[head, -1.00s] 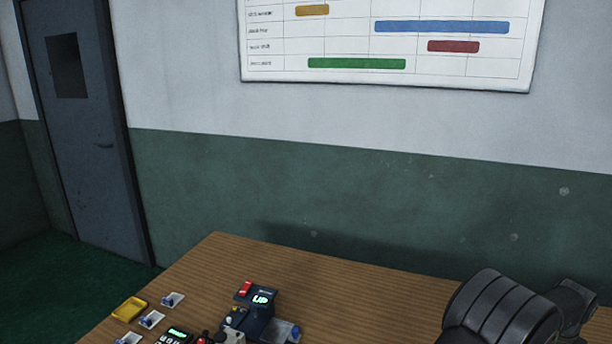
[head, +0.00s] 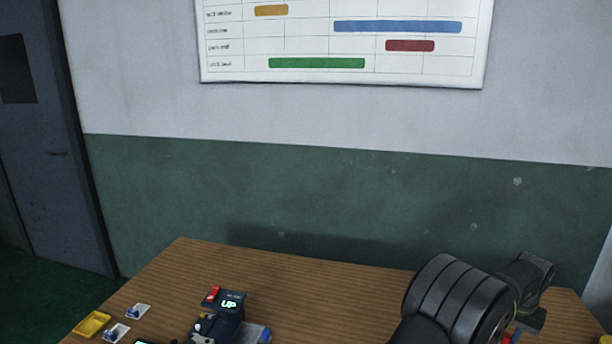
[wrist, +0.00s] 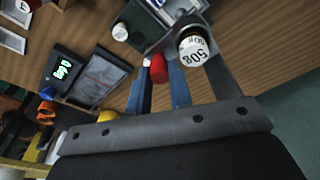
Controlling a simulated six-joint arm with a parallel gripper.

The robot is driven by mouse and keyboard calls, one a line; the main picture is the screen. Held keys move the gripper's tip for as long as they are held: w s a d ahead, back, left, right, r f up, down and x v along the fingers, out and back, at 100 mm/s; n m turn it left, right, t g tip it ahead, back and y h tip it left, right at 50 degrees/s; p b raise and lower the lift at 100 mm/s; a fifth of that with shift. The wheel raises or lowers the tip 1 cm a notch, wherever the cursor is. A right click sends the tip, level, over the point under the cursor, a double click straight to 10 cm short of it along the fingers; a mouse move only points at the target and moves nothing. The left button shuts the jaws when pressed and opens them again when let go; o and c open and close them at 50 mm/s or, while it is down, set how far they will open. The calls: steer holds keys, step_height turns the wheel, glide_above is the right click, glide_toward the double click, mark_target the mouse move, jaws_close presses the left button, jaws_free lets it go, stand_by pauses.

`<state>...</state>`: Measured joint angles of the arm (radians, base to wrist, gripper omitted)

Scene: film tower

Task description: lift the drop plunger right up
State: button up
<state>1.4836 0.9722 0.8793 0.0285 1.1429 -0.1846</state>
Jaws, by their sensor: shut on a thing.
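In the wrist view a red knob (wrist: 159,69), which looks like the drop plunger's top, sits between the fingertips of my gripper (wrist: 160,82). The blue-faced fingers are closed in on its two sides. What lies under the knob is hidden. A dark weight with a white 50 g label (wrist: 194,48) shows just right of the knob, close to the fingers. In the head view a dark blue unit (head: 228,318) on the table has a lit display reading UP. My gripper is not clearly visible there.
In the wrist view a dark box with a green-lit display (wrist: 62,69) and a grey pan is at left. In the head view a yellow tray (head: 92,324) and small white trays (head: 117,333) lie at the table's left edge. The table (head: 320,290) is clear mid-back.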

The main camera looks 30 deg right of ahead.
steer(key=shift+r, duration=3.85)
steer(key=o, duration=0.8)
steer(key=shift+r, duration=2.45)
steer(key=shift+f, duration=2.75)
